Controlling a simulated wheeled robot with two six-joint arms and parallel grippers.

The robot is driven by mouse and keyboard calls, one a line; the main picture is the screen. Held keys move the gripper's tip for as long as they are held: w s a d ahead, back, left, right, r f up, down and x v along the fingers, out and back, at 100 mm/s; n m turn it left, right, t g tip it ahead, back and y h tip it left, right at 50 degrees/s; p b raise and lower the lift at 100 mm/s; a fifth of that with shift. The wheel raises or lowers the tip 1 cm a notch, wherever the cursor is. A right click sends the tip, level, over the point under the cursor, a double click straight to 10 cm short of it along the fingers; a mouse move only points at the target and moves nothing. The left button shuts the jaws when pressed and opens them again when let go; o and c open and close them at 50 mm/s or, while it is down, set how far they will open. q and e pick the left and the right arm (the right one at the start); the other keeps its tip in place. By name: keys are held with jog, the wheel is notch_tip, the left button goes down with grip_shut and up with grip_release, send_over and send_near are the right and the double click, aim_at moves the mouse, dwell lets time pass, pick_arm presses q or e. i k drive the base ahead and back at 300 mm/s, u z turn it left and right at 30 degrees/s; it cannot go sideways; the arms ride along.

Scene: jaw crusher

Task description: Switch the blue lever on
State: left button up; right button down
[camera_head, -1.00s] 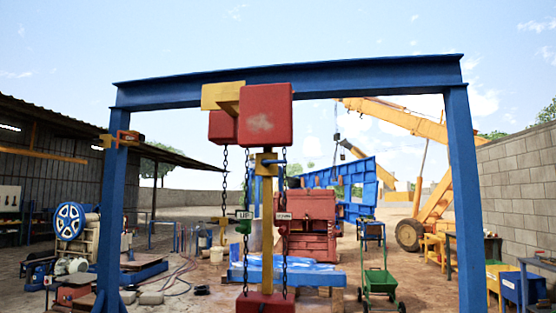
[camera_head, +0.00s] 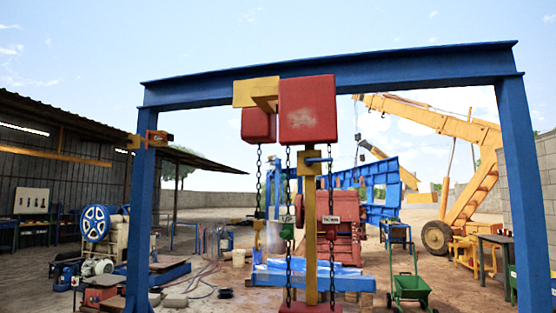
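A short blue bar that looks like the blue lever (camera_head: 319,160) sticks out to the right, about level, from a small yellow box (camera_head: 309,168) on a yellow post (camera_head: 311,240). Hanging chains (camera_head: 289,220) pass close beside the post, with "UP" (camera_head: 286,219) and "DOWN" (camera_head: 331,219) tags. Neither of my grippers is in view.
A blue gantry frame (camera_head: 330,77) spans the view, with a left leg (camera_head: 140,225) and a right leg (camera_head: 524,180). Behind the post are a red machine (camera_head: 345,240) and a blue-covered table (camera_head: 315,281). A green cart (camera_head: 410,287) stands right of it. Open ground lies between.

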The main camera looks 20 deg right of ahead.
aim_at(308, 161)
jog(key=i, duration=0.9)
jog(key=z, duration=0.75)
